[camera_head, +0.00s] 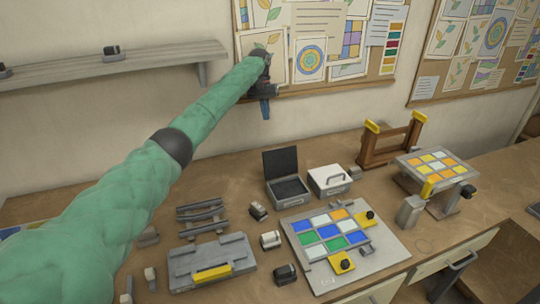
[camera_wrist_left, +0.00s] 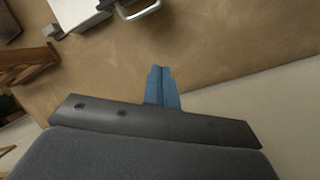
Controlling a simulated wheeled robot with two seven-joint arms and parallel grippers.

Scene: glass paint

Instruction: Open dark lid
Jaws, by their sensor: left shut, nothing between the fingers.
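The dark lid (camera_head: 281,161) stands raised, roughly upright, at the back of an open grey box (camera_head: 289,196) with a dark inside. A white box (camera_wrist_left: 75,12) shows at the top edge there. My right gripper is not in view.
A panel with coloured tiles (camera_head: 340,254) and a grey tray with a yellow handle (camera_head: 212,273) lie in front. A wooden frame (camera_head: 387,149) and a raised tile stand (camera_head: 437,165) are to the right. The shelf (camera_head: 120,68) and pinboard (camera_head: 310,82) are on the wall.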

